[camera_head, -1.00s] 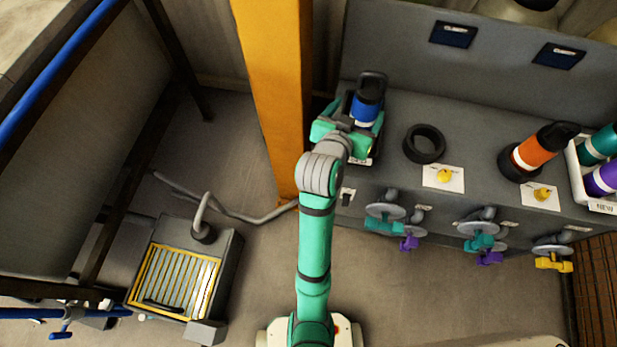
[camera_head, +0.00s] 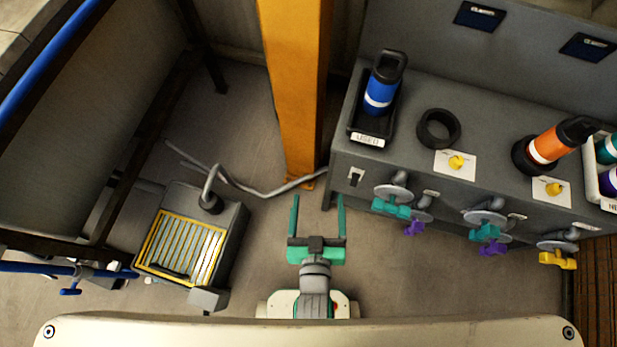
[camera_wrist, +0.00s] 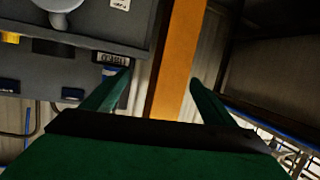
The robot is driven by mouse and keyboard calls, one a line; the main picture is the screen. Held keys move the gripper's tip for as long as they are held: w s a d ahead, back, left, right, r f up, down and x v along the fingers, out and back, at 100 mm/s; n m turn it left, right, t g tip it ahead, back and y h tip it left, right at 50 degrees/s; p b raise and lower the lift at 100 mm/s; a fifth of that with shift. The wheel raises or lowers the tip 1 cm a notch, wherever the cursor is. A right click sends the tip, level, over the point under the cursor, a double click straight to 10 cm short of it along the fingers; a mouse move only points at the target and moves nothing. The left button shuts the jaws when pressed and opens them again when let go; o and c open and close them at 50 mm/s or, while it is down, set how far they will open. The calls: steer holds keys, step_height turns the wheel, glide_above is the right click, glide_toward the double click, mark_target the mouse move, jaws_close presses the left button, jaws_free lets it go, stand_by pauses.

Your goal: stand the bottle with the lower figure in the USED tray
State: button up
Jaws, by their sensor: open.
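A blue bottle (camera_head: 382,88) with a white band and a black handled cap stands upright in the black USED tray (camera_head: 356,128) at the left end of the grey bench. Figures on the bottles are too small to read. My gripper (camera_head: 318,204) is open and empty, apart from the bench, in front of its left end. In the wrist view my gripper's fingers (camera_wrist: 160,84) are spread with nothing between them. The USED label (camera_wrist: 111,57) shows beyond the left finger.
An empty black ring (camera_head: 438,129) sits beside the tray. A white NEW tray (camera_head: 590,170) with teal and purple bottles is at the right edge. Valves (camera_head: 392,200) stick out from the bench front. An orange post (camera_head: 296,90) stands left of the bench. A grated box (camera_head: 182,245) is on the floor.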

steer(key=a+v, duration=0.1)
steer(key=v, duration=1)
steer(key=shift+s+a+t+y, duration=0.2)
steer(key=shift+a+t+y, duration=0.1)
steer(key=shift+a+y, duration=0.1)
stand_by(0.5)
